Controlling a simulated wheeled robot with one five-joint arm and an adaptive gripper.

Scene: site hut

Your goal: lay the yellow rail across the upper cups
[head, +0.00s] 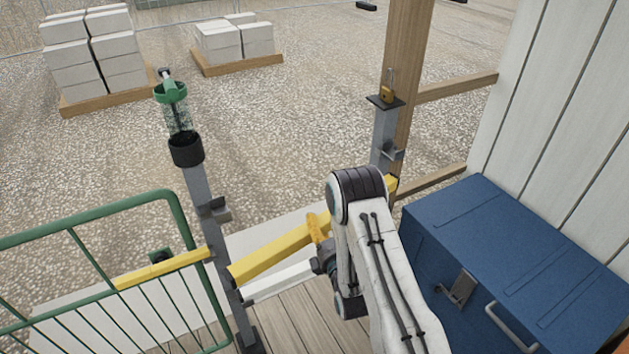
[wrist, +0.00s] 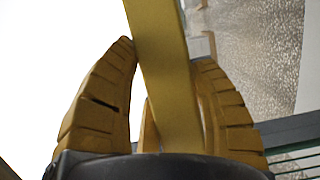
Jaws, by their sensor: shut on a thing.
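The yellow rail (head: 275,252) is held in my gripper (head: 319,229), slanting between two grey posts. In the wrist view the rail (wrist: 165,75) passes between the fingers of my gripper (wrist: 167,52), which is shut on it. The rail's left end is by the left post, lower in the picture than that post's upper cup (head: 220,210). Its right end shows past my arm, below the right post's upper cup (head: 393,154). My arm hides part of the rail. I see it in neither upper cup.
A blue chest (head: 510,260) stands close right of my arm. A green gate (head: 80,214) and another yellow bar (head: 165,269) are at left. A clear container with a green top (head: 172,93) sits on the left post.

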